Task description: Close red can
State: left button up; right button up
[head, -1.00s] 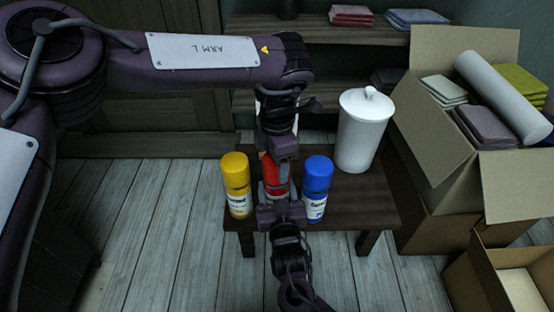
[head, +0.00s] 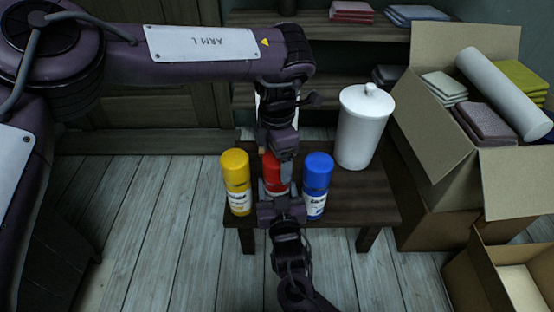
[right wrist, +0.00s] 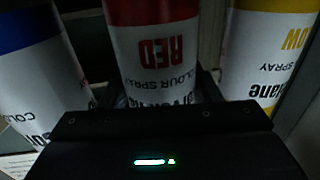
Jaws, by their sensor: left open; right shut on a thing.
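The red can (head: 274,178) stands upright on the small dark table, between the yellow can (head: 236,185) and the blue can (head: 316,185). My right gripper (head: 279,200) is shut on the red can low on its body, from the near side. In the right wrist view the red can (right wrist: 155,50) stands between the jaws, its "RED" label upside down. My left gripper (head: 283,160) is open, pointing down at the top of the red can. It hides most of the can's top, so I cannot tell how the cap sits.
A white lidded jar (head: 362,130) stands at the table's (head: 365,205) back right. An open cardboard box (head: 435,130) with cloths and a white roll is to the right. The yellow and blue cans stand close on both sides of the grippers.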

pick_arm(q)
notch_tip(320, 180, up, 11)
jog(key=shift+f, duration=0.15)
pick_arm(e)
jog(key=o, duration=1.4)
jog(key=shift+o, duration=0.2)
pick_arm(q)
notch_tip(320, 180, up, 4)
jog(key=p, duration=0.4)
jog(key=shift+f, duration=0.1)
pick_arm(e)
jog(key=s+d, duration=0.1)
jog(key=s, duration=0.6)
jog(key=shift+s, duration=0.35)
